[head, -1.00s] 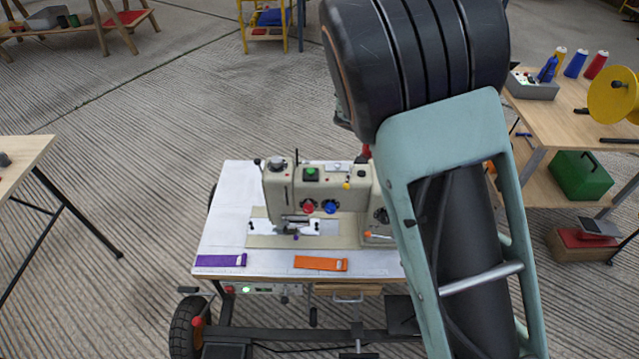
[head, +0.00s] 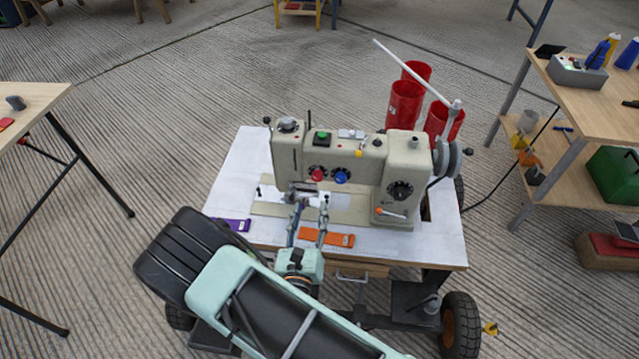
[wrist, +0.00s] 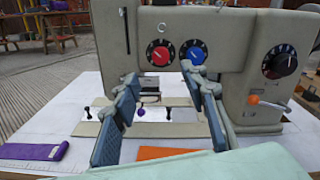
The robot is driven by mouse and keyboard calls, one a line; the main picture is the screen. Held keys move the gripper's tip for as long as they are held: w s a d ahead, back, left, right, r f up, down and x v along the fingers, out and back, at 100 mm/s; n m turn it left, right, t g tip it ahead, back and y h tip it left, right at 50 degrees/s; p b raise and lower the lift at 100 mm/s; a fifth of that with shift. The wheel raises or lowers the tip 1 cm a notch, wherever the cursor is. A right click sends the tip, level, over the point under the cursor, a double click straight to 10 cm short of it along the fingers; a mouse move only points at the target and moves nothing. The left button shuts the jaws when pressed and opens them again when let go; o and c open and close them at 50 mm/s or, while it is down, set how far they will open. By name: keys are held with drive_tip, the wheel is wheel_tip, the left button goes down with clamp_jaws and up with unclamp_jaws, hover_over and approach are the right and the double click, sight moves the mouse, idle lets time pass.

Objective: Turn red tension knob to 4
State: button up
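The beige sewing machine (head: 400,160) stands on a white-topped wheeled table (head: 238,165). Its red tension knob (head: 317,175) is on the front face, left of the blue knob (head: 341,177). In the wrist view the red knob (wrist: 160,56) sits in a black numbered dial, with the blue knob (wrist: 197,55) to its right; the numbers are too small to read. My gripper (head: 308,203) is in front of the machine, below and short of the knobs. In the wrist view its fingers (wrist: 158,82) are spread wide with nothing between them, apart from the red knob.
A large black dial (head: 400,191) with an orange-tipped lever is on the right pillar. Orange (head: 327,238) and purple (head: 232,224) strips lie at the table's front edge. Red thread cones (head: 404,104) and a white rod stand behind the machine. A side table (head: 590,105) is at right.

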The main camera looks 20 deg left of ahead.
sight(317, 178)
drive_tip(key=b+x, duration=0.1)
drive_tip(key=x, duration=0.9)
drive_tip(key=shift+w+b, duration=0.35)
drive_tip(key=shift+b, duration=0.05)
clamp_jaws()
